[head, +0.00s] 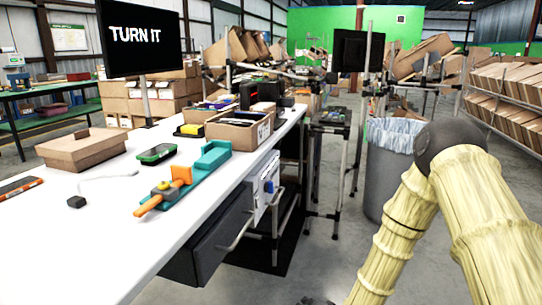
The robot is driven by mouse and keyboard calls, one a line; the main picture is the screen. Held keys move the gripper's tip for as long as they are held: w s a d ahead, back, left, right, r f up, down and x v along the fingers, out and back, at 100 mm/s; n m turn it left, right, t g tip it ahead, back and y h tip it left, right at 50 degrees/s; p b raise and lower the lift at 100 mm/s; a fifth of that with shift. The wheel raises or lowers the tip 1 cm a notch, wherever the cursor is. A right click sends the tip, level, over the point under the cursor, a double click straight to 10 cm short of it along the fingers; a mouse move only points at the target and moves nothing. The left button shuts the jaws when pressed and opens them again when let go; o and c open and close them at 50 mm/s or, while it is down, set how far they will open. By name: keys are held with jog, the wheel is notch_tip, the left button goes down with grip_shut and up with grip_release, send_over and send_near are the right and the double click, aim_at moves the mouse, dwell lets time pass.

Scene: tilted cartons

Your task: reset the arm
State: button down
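My arm (405,230), with pale yellow ribbed sleeves and a dark grey elbow joint, fills the lower right of the head view. It is bent at the elbow, and one link runs down and left out of the bottom edge. My gripper is not clearly in view. Small dark shapes at the bottom edge, left of this link, are too cut off to identify. The arm is to the right of the white table (90,245), with floor between them.
An orange and teal device (188,178), a green-edged meter (157,154), a lidded carton (82,149) and an open box (238,130) are on the table. A lined bin (376,185) stands behind my arm. A drawer (215,238) is under the table's edge. Grey floor lies between.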

jog(key=s+d+f+n+g+h, duration=0.1)
jog(key=s+d+f+n+g, duration=0.3)
jog(key=s, duration=0.6)
jog(key=s+d+f+g+h, duration=0.1)
jog(key=s+f, duration=0.5)
jog(key=s, duration=0.3)
jog(key=s+d+f+n+g+h, duration=0.25)
jog(key=s+f, duration=0.35)
jog(key=s, duration=0.4)
jog(key=s+d+n+g, duration=0.25)
jog(key=s+d, duration=0.25)
jog(key=s, duration=0.8)
notch_tip(320, 180, up, 26)
jog(key=p, duration=2.6)
jog(key=shift+w+a+m+g+p, duration=0.2)
jog(key=shift+w+m+g+p, duration=0.1)
jog(key=shift+w+p, duration=0.1)
jog(key=shift+r+h, duration=0.1)
jog(key=shift+h, duration=0.15)
